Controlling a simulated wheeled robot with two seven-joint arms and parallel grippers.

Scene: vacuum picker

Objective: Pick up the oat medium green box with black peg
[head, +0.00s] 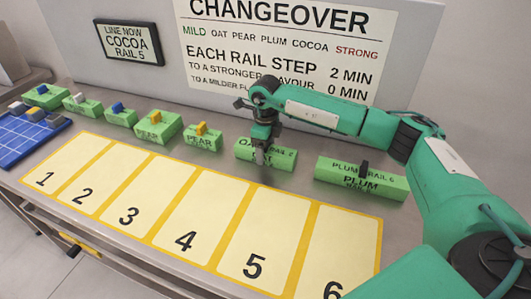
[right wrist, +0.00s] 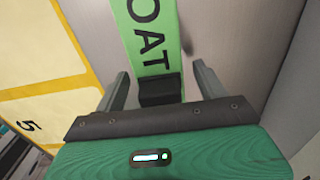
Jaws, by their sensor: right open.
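The green oat box (head: 283,157), marked OAT RAIL 2, lies on the grey bench behind the numbered panels, between a pear box and the plum box. In the right wrist view the oat box (right wrist: 150,38) shows its OAT lettering and its black peg (right wrist: 160,90). My right gripper (head: 262,152) is over this box and hides part of it, including the peg, in the head view. In the right wrist view the open fingers of my right gripper (right wrist: 161,85) stand on either side of the peg, with gaps. My left gripper is not in view.
The plum box (head: 385,181) with a black peg lies to the right. A pear box (head: 203,138) with an orange peg is to the left, with several more green boxes beyond. A blue tray (head: 22,142) is at far left. The numbered panels (head: 190,205) are empty.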

